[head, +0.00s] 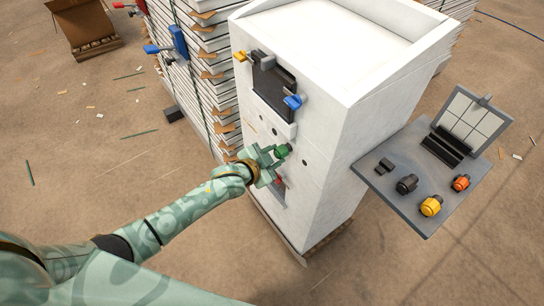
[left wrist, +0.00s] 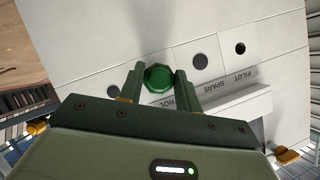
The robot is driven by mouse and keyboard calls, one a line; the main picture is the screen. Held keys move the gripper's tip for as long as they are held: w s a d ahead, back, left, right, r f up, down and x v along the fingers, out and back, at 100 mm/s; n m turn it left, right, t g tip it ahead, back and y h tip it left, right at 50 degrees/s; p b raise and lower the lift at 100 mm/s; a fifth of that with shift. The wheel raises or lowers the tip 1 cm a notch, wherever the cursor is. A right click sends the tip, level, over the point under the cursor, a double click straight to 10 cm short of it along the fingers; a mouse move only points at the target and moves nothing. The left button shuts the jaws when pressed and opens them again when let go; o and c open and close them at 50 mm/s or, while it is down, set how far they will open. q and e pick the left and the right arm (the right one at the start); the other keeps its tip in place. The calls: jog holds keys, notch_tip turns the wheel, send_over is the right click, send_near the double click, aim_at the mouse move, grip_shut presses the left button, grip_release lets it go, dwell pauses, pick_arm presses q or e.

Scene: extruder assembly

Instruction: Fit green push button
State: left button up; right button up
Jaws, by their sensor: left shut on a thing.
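The green push button (head: 282,151) is at the front face of the white cabinet (head: 325,130), close to the dark round holes there. My left gripper (head: 274,157) is shut on it. In the left wrist view the green button (left wrist: 158,78) sits between the two fingers of my left gripper (left wrist: 158,88), in front of the panel. I cannot tell whether it is seated in a hole or just in front of one. Beside it the panel has dark holes (left wrist: 199,61) and printed labels including SPARE and PILOT. My right gripper is not in view.
A grey side shelf (head: 400,205) at the right carries a yellow part (head: 431,206), an orange part (head: 461,183) and dark parts. Stacked white panels (head: 200,60) stand left of the cabinet.

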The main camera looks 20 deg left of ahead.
pick_arm(q)
jog(key=shift+w+d, duration=0.4)
jog(key=shift+w, duration=0.15)
jog(key=o, duration=1)
jog(key=shift+o, duration=0.2)
jog(key=shift+s, duration=0.1)
jog(key=shift+s+a+r, duration=0.15)
jog(key=shift+s+r, duration=0.05)
jog(key=shift+s, duration=0.05)
jog(key=p+v, duration=0.5)
jog(key=v, duration=1)
jog(key=shift+s, duration=0.25)
jog(key=shift+r, duration=0.15)
